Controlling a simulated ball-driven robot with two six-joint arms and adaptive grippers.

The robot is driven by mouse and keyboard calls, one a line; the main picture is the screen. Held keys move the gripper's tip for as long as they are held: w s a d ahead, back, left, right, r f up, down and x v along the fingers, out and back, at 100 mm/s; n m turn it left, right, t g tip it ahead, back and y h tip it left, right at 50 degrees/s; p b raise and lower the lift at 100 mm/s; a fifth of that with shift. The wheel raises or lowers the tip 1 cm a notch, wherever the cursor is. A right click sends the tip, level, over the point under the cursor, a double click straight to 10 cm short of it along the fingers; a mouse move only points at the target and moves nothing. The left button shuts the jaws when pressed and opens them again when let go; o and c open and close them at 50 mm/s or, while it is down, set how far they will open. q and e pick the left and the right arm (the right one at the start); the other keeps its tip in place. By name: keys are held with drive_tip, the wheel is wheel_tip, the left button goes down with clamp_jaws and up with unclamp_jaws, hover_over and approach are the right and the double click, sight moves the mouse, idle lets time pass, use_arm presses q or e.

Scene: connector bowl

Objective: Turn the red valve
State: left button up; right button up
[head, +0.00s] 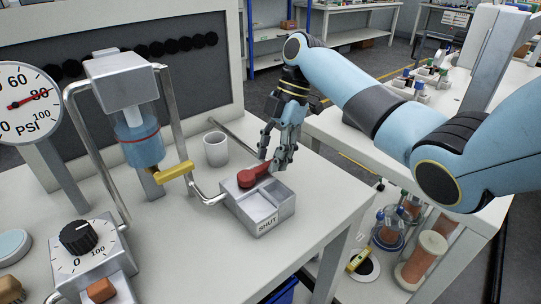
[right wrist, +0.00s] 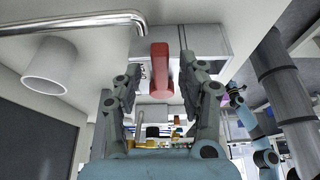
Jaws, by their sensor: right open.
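The red valve (head: 249,178) is a lever with a round hub on top of a grey metal box (head: 283,206). Its lever points up and right, away from the "SHUT" label (head: 268,223) at the box's front corner. My right gripper (head: 273,163) is open and points down at the lever's far end. In the right wrist view the red lever (right wrist: 160,72) lies between the two spread fingers of my right gripper (right wrist: 160,64), with gaps on both sides. I cannot tell whether a finger touches it. My left gripper is not in view.
A white cup (head: 216,149) stands behind and left of the box. A metal pipe (head: 207,197) meets the box's left side, near a yellow handle (head: 174,173). A pressure gauge (head: 22,103) and a dial box (head: 82,257) stand farther left. The bench (head: 190,265) is clear in front.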

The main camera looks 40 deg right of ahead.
drive_tip(key=shift+a+f, duration=0.15)
drive_tip(key=shift+f, duration=0.2)
clamp_jaws()
